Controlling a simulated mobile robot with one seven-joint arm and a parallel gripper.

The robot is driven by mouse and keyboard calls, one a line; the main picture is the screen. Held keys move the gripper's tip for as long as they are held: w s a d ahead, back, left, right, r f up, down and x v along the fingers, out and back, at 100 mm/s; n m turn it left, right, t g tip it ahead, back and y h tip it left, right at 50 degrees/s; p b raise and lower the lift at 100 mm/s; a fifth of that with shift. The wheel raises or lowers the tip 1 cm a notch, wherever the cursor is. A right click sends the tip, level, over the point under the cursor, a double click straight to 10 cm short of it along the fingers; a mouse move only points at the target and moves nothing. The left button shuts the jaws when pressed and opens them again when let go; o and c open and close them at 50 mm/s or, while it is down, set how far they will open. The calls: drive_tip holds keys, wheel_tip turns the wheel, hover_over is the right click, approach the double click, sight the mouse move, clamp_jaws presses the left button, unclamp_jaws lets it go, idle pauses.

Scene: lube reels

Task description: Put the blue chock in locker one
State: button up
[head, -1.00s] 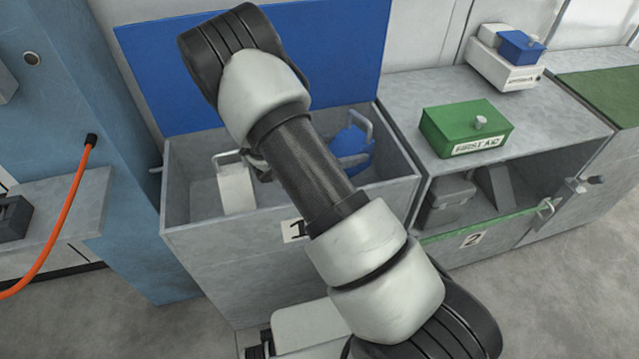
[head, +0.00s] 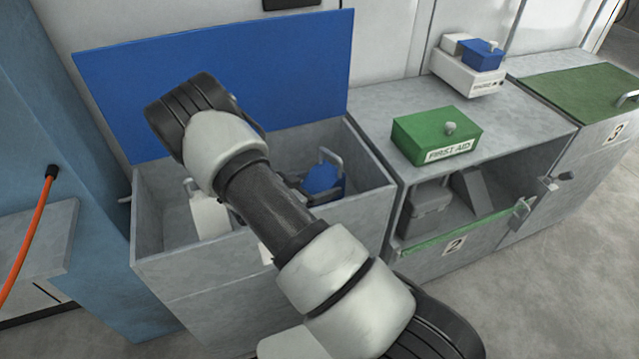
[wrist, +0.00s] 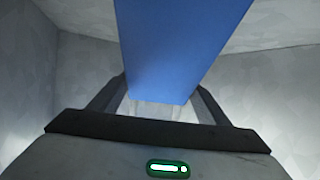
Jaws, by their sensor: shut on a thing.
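The blue chock (head: 322,180) has a grey handle and is inside locker one (head: 190,283), towards its right end. Locker one is an open-topped grey box with its blue lid (head: 215,80) raised behind it. My gripper (head: 302,187) is down inside the locker, partly hidden by my arm. In the wrist view, my gripper (wrist: 160,100) is shut on the chock, whose blue face (wrist: 182,45) fills the space between the fingers. Grey locker walls surround it. I cannot tell whether the chock touches the floor.
A white chock (head: 209,216) stands at the left in locker one. To the right, locker two (head: 425,262) is open at the front with grey things inside; a green first aid box (head: 437,135) sits on top. Locker three (head: 590,95) has its green lid shut. An orange hose (head: 28,235) hangs left.

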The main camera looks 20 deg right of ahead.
drive_tip(key=o, duration=1.8)
drive_tip(key=shift+f, duration=0.1)
drive_tip(key=shift+c, duration=0.2)
drive_tip(key=shift+r, duration=0.2)
drive_tip(key=shift+s+a+r, duration=0.1)
drive_tip(key=shift+a+r, duration=0.05)
drive_tip(key=shift+a, duration=0.1)
drive_tip(key=p+v, duration=0.1)
drive_tip(key=v, duration=0.6)
drive_tip(key=shift+p, duration=0.4)
